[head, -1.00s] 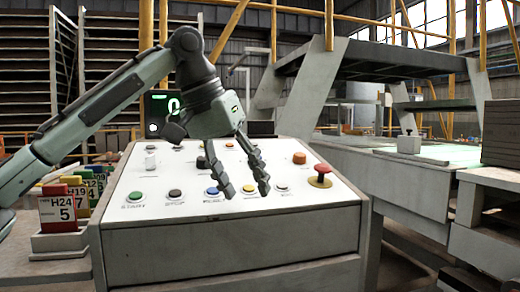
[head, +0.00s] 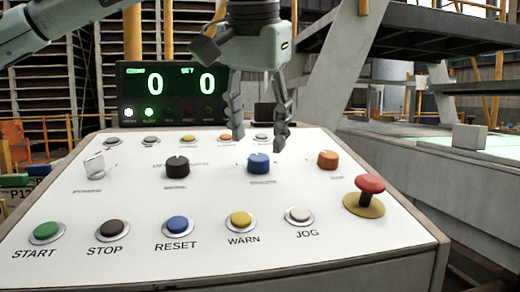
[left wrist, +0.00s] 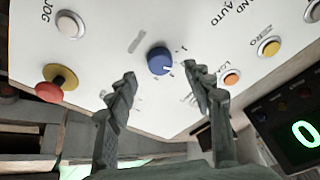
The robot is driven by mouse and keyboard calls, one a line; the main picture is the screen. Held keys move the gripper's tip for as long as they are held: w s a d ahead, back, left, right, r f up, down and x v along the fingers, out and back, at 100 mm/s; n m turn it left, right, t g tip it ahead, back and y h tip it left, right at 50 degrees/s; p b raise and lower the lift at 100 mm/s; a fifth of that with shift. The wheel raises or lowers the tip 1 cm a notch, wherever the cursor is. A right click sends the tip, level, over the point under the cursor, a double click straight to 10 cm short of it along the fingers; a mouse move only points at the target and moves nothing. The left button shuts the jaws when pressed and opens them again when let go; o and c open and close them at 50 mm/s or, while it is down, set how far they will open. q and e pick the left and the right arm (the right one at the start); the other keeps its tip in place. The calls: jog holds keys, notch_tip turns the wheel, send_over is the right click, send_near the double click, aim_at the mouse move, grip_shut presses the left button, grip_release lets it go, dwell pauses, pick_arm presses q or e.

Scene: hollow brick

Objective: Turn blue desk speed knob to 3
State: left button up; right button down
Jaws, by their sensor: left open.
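The blue knob (head: 259,163) sits on the white sloped desk panel (head: 130,205), between a black knob and an orange knob. It also shows in the left wrist view (left wrist: 160,61), with a white pointer mark and small scale marks around it, too small to read surely. My left gripper (head: 258,142) is open and points down just above and behind the blue knob. In the left wrist view its two fingers (left wrist: 160,80) stand apart, with the knob ahead of and between their tips, not gripped. My right gripper is in no view.
A black knob (head: 177,167) and an orange knob (head: 328,159) flank the blue one. A red mushroom button (head: 370,184) stands at the right. Several push buttons line the front, such as WARN (head: 241,219). A display (head: 172,92) behind shows two green zeros.

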aim_at(259, 157)
pick_arm(q)
jog(key=shift+x, duration=2.1)
jog(key=c, duration=1.2)
